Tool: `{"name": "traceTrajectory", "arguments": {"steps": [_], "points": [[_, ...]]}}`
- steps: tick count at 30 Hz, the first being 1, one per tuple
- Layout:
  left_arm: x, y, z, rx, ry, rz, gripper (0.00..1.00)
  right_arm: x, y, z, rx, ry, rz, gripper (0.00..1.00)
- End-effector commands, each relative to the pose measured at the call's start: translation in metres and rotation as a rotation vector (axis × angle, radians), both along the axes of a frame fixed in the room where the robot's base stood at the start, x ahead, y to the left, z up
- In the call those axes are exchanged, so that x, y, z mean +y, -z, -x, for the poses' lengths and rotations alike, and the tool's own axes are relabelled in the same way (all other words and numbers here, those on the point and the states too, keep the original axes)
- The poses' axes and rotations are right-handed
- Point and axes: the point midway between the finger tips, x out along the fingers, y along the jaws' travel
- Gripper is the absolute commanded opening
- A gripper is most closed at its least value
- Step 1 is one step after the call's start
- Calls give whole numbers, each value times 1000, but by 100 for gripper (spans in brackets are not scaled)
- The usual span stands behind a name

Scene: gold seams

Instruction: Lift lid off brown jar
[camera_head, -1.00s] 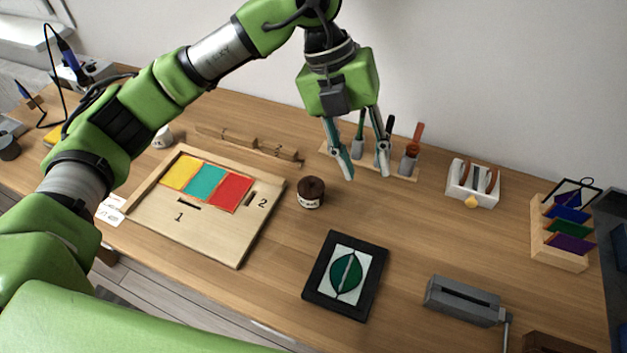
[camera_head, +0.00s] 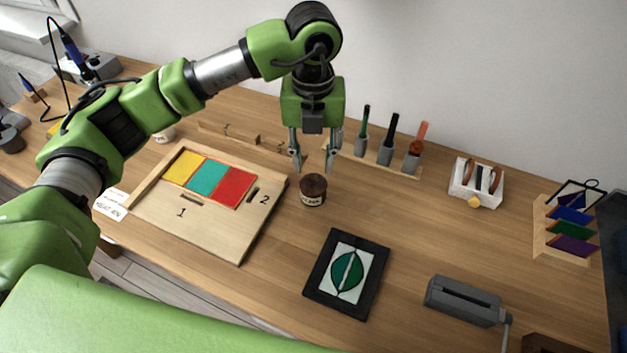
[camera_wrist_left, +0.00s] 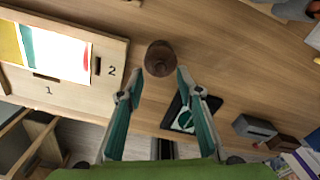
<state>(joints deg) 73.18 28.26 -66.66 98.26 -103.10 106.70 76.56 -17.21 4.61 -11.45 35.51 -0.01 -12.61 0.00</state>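The brown jar (camera_head: 312,197) stands upright on the table, with a pale label on its side. Its dark brown lid (camera_head: 312,181) sits on top. In the left wrist view the lid (camera_wrist_left: 159,57) shows from above, just beyond the fingertips and between their lines. My left gripper (camera_head: 312,168) is open and points down, above and slightly behind the jar in the head view. Its fingers look apart from the lid, with nothing between them. In the left wrist view the open fingers (camera_wrist_left: 157,85) spread to both sides. My right gripper is in neither view.
A wooden board (camera_head: 228,235) with yellow, teal and red panels lies left of the jar. A black-framed leaf panel (camera_head: 314,283) lies in front. A tool rack (camera_head: 395,167) stands behind right. A grey device (camera_head: 461,302) stands at the front right. Table around the jar's right is clear.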

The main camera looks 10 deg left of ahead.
Motion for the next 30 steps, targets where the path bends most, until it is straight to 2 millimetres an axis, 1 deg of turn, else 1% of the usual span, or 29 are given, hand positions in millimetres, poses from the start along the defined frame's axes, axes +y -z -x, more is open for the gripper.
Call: {"name": "traceTrajectory", "arguments": {"steps": [1, 4, 6, 9, 17, 18, 21, 30], "points": [[0, 6, 2, 5, 1, -1, 33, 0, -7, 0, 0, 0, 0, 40], [-1, 21, 4, 5, 0, -1, 33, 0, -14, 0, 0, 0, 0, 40], [-1, 32, 3, 4, -1, 0, 33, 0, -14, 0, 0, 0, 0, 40], [-1, 41, 3, 3, 0, -1, 33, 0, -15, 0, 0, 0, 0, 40], [-1, 44, 3, 1, 1, 0, 33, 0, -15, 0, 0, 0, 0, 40], [-1, 44, 3, 1, 1, 0, 23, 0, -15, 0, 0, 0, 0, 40], [-1, 44, 3, 1, 1, 0, 0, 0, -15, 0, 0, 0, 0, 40], [-1, 43, 3, 1, 1, 0, 0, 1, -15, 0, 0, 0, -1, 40]]}}
